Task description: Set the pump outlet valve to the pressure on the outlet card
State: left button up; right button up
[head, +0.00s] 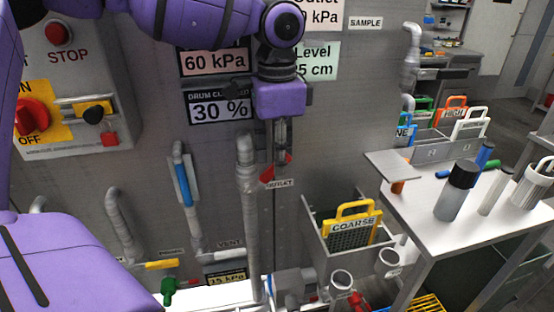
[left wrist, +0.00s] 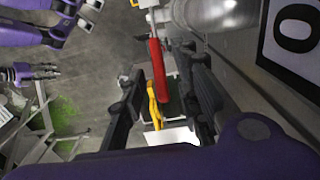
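The outlet card (head: 322,14) is at the top of the head view; it reads "Outlet" and "0 kPa", with its left part hidden by my arm. My left gripper (head: 280,158) points down along the wall, just above a red lever (head: 276,172) with a label plate below that I cannot read surely. In the left wrist view the red lever (left wrist: 158,66) lies between the two dark fingers of my left gripper (left wrist: 165,75). They are apart; I see no clear contact. Purple parts with metal fingers (left wrist: 45,73) show at the left there; I cannot tell whether they are my right gripper.
Grey vertical pipes (head: 247,200) and a blue lever (head: 182,185) stand left of the gripper. A grey bin with a yellow COARSE handle (head: 352,215) is at right. A white table (head: 420,205) holds bottles. A control box with a red knob (head: 32,117) is at left.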

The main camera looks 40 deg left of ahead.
pick_arm(q)
jog(key=shift+f, duration=0.65)
grip_shut()
